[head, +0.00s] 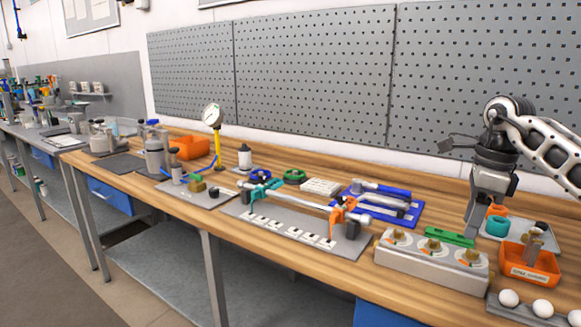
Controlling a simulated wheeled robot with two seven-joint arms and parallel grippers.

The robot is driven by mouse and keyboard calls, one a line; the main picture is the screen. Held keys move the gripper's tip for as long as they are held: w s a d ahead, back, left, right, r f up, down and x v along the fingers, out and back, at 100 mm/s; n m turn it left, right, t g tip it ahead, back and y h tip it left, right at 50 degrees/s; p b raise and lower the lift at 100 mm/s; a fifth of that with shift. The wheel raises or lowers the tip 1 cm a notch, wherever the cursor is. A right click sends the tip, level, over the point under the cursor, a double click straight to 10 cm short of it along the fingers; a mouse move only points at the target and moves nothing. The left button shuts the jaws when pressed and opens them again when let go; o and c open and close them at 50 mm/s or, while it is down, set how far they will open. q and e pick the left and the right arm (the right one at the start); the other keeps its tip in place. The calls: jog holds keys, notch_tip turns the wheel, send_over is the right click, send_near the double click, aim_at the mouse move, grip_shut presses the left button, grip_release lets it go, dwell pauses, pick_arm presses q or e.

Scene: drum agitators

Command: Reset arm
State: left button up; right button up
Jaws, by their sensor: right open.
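My right arm (550,142) comes in from the right edge, and its right gripper (482,215) points down over the right part of the bench. Its jaws are open. One grey finger shows clearly, just behind the grey block with dials (430,264) and beside the green piece (450,237). An orange piece (497,211) and a teal ring (497,227) show close to the fingers on the right. I cannot tell whether the gripper touches them. My left gripper is out of view.
An orange bin (530,262) and white balls (509,298) are at the right front. A blue tray (380,211) and a grey plate with clamps (290,228) lie left of the gripper. A pegboard (310,70) stands behind the wooden bench.

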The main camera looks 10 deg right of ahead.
jog(key=w+a+f+y, duration=0.1)
jog(key=a+f+y, duration=0.4)
jog(key=a, duration=0.5)
jog(key=w+a+f+y, duration=0.1)
jog(key=a+f+y, duration=0.1)
jog(key=a+f, duration=0.7)
jog(key=s+a+r+m+t+y, duration=0.1)
jog(key=s+a+m+t+y, duration=0.3)
jog(key=a, duration=0.5)
jog(key=s+a+m+t+y, duration=0.1)
jog(key=s+a+m+y, duration=0.2)
jog(key=a+m+y, duration=0.4)
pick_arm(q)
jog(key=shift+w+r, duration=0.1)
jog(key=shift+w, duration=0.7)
pick_arm(e)
jog(key=s+d+f+m+t+h, duration=0.1)
jog(key=s+d+f+m+h, duration=0.2)
jog(key=m, duration=0.8)
jog(key=s+d+f+m+t+h, duration=0.2)
jog(key=s+d+f+m+h, duration=0.1)
jog(key=s+f+m+h, duration=0.4)
jog(key=s+d+f+m+t+h, duration=0.1)
jog(key=s+d+f+m+h, duration=0.2)
jog(key=s+f+m+h, duration=0.3)
notch_tip(320, 180, down, 5)
jog(key=m, duration=0.9)
jog(key=shift+s+d+r+t, duration=0.15)
jog(key=shift+s+d+t, duration=0.05)
jog(key=shift+d+t, duration=0.2)
